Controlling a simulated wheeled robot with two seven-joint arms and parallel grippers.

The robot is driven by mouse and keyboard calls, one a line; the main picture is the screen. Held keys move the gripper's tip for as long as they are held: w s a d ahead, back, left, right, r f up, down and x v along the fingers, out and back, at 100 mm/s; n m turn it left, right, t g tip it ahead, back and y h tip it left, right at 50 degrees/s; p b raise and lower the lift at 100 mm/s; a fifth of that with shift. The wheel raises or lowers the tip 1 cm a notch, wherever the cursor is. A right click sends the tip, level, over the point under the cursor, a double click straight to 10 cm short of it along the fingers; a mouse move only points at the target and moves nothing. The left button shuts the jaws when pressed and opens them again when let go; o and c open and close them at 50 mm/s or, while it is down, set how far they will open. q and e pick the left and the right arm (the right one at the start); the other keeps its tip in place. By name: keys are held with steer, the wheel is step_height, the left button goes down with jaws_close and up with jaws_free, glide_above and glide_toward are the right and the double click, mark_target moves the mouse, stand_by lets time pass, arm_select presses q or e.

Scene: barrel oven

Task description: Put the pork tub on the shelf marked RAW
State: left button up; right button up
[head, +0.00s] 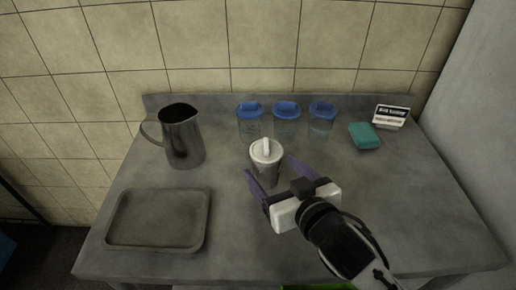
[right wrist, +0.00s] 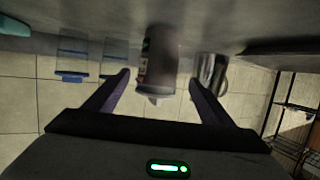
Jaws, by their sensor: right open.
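A small metal tub (head: 264,174) with a pale lid and a raised handle stands upright on the grey table. In the right wrist view the tub (right wrist: 158,58) appears upside down, with a label too blurred to read, so I cannot tell whether it is the pork tub. My right gripper (head: 268,165) is open, its purple fingers on either side of the tub with gaps showing. The fingers also show in the right wrist view (right wrist: 160,77). My left gripper is not in view. No shelf marked RAW is visible.
Clear containers with blue lids (head: 287,112) stand in a row behind the tub. A metal jug (head: 184,140) stands left, behind an empty tray (head: 112,235). A green sponge (head: 364,136) and a small sign (head: 391,117) are at the back right. The table's right side is clear.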

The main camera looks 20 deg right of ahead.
steer(key=x, duration=0.3)
steer(key=shift+w, duration=0.3)
steer(key=shift+p+x, duration=0.4)
steer(key=shift+x, duration=2.4)
steer(key=shift+d+r, duration=0.1)
steer(key=shift+d, duration=0.05)
jaws_close()
steer(key=shift+r, duration=0.15)
